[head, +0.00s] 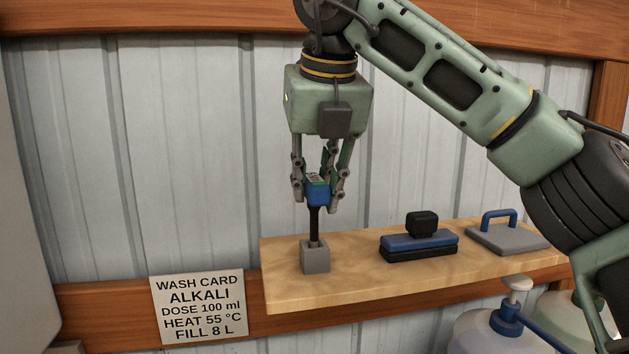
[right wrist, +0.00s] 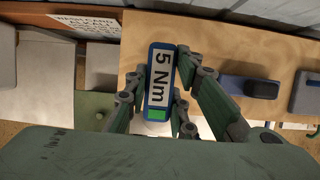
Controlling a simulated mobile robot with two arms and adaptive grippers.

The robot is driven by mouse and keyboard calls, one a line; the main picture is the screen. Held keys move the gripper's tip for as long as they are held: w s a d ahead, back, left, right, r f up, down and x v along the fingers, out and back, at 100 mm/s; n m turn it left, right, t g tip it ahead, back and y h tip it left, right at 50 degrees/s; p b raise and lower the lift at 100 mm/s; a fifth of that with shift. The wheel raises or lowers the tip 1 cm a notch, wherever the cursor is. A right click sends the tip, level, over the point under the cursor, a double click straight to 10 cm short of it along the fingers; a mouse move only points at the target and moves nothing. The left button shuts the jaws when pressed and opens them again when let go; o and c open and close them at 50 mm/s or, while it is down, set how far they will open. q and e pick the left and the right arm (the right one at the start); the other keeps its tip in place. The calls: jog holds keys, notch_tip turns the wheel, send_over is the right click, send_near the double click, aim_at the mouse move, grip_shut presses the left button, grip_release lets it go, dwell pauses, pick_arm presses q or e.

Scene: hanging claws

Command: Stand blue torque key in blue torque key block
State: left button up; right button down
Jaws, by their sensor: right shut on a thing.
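The blue torque key (head: 318,191) hangs upright, its black shaft pointing down. My right gripper (head: 319,197) is shut on its blue head from above. In the right wrist view the head's top (right wrist: 160,82) reads "5 Nm" in a blue frame with a green patch, between the fingers (right wrist: 160,85). A small grey block (head: 315,258) stands on the wooden shelf directly below. The shaft's lower end meets the middle of the block's top; how deep it sits in the block is not clear. The block is hidden in the right wrist view. My left gripper is not in view.
On the wooden shelf (head: 290,288), right of the block, are a blue-and-black pad with a black knob (head: 420,240) and a grey plate with a blue handle (head: 505,237). A wash card (head: 199,307) hangs at lower left. A pump bottle (head: 505,320) stands below the shelf.

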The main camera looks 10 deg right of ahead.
jog(key=shift+f+b, duration=1.15)
jog(key=shift+f, duration=0.3)
jog(key=c, duration=1.4)
grip_release()
jog(key=shift+c, duration=0.2)
